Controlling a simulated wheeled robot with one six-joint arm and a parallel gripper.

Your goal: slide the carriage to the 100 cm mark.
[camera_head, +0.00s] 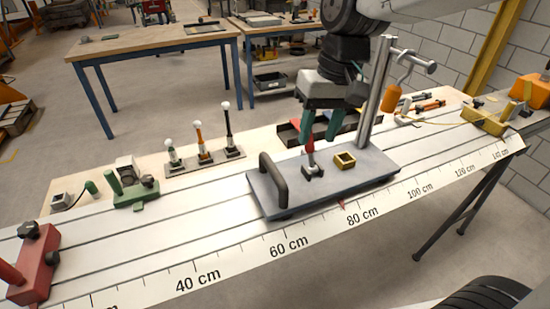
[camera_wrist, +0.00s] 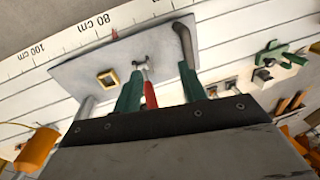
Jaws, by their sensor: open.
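The carriage (camera_head: 270,190) is a flat grey plate lying across the rails of the long bench. It has a dark arched handle (camera_head: 273,180) at its left end and a metal post (camera_head: 376,95) at its right. A small red pointer (camera_head: 342,205) on its front edge stands by the scale, a little on the 60 cm side of the 80 cm label. A clamp with a red lever (camera_head: 310,143) sits upright on the plate. My gripper (camera_head: 318,142) is open above the plate, its green fingers around the lever; the wrist view shows the lever (camera_wrist: 150,93) between them. Contact cannot be told.
The scale's 100 cm label (camera_head: 421,189) lies to the right. A yellow square socket (camera_head: 344,160) is on the plate. A yellow stop (camera_head: 484,122) stands at the far right and a red one (camera_head: 35,262) at the left. Knobbed posts (camera_head: 203,150) stand behind; the rails right of the plate look clear.

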